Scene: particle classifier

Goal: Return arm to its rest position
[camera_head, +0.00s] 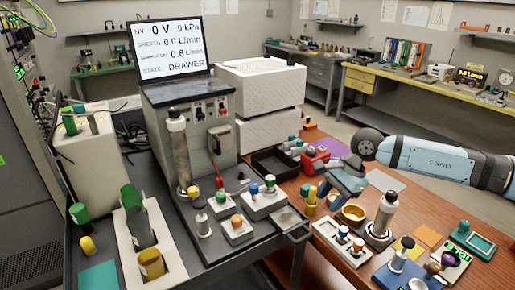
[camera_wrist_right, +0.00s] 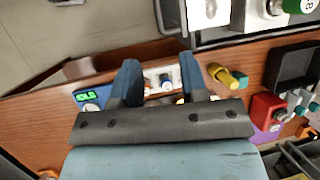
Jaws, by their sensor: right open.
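My right arm (camera_head: 440,160) reaches in from the right in the head view, over the wooden table. Its gripper (camera_head: 338,188) hangs above the table, close to the yellow cylinder and a gold bowl (camera_head: 354,213). In the right wrist view the two dark fingers (camera_wrist_right: 160,75) are apart. Nothing is held between them; a white block with coloured knobs (camera_wrist_right: 162,82) shows beyond the gap. The gripper appears clear of the table. My left gripper is not in view.
The classifier (camera_head: 190,130) with its screen reading DRAWER (camera_head: 174,47) stands left of the table. A yellow cylinder (camera_wrist_right: 225,76), a red device (camera_wrist_right: 268,111) and a black tray (camera_wrist_right: 293,66) lie near the gripper. A metal cylinder (camera_head: 382,213) stands upright right of the bowl.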

